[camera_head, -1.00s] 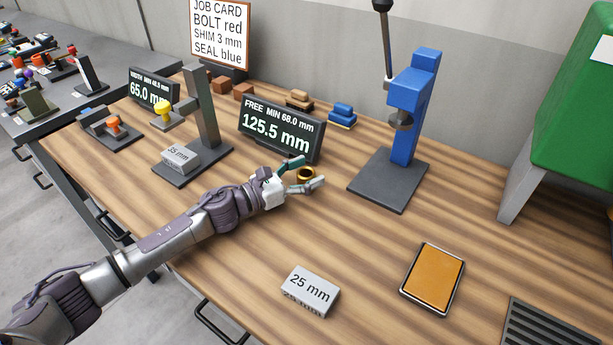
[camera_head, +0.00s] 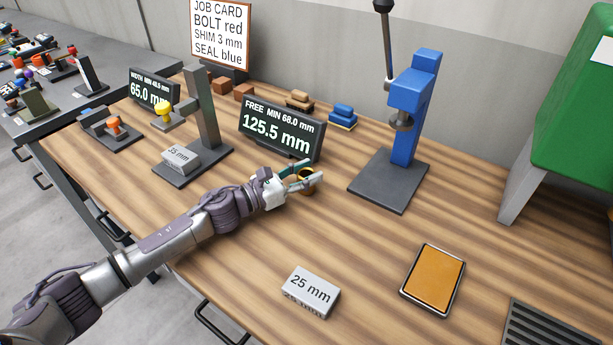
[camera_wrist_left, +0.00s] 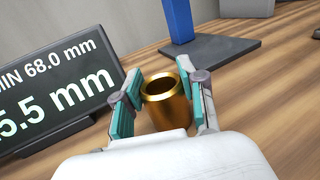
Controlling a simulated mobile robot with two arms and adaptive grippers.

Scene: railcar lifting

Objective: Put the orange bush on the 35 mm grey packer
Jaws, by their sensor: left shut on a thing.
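The orange bush (camera_head: 307,189) is a short, hollow, gold-orange cylinder standing upright on the wooden bench in front of the 125.5 mm display. My left gripper (camera_head: 303,176) is shut on it, with one finger pad on each side. The left wrist view shows the bush (camera_wrist_left: 168,112) between the teal pads, its open top facing up. The 35 mm grey packer (camera_head: 180,158) lies on the dark base of a grey upright stand, left of my left gripper. Its top looks bare. My right gripper is not in view.
The 125.5 mm display (camera_head: 281,132) stands just behind the bush. The grey post (camera_head: 203,108) rises beside the packer. A blue press (camera_head: 408,95) stands to the right. A 25 mm packer (camera_head: 311,291) and an orange-topped tray (camera_head: 433,279) lie in front. The middle bench is clear.

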